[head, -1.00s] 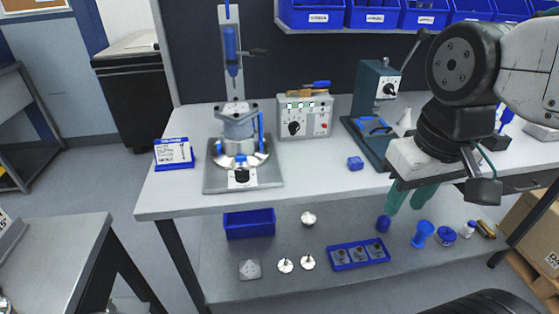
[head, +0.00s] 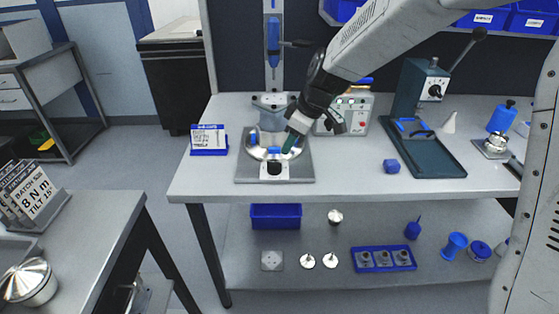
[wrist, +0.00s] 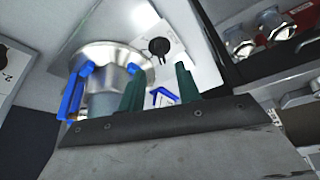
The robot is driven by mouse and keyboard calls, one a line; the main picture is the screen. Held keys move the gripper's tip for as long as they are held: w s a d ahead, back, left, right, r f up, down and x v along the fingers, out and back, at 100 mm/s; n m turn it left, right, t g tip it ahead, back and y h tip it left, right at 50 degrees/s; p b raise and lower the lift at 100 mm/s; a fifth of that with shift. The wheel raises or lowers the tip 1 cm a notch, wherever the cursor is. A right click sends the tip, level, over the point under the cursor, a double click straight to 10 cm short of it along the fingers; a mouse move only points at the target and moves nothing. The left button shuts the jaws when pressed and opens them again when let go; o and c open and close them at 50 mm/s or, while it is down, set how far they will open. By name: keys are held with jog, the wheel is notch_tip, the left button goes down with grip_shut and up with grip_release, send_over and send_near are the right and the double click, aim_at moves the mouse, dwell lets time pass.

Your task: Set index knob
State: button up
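A black knob on a white dial patch (head: 274,168) sits at the front of the grey base plate (head: 300,172). It also shows in the wrist view (wrist: 159,47), just beyond my fingers. My gripper (head: 290,143) is over the right side of the fixture. In the wrist view my gripper (wrist: 160,86) has its two green fingers apart, with no knob between them. A blue angled part (wrist: 162,96) shows in the gap; I cannot tell whether it is touched.
A control box (head: 356,108) stands behind my arm. A blue-framed sign (head: 209,140) stands left of the plate.

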aim_at(278, 163)
jog(key=x, duration=0.8)
jog(key=shift+w+a+f, duration=0.1)
jog(key=shift+w+a, duration=0.05)
grip_shut()
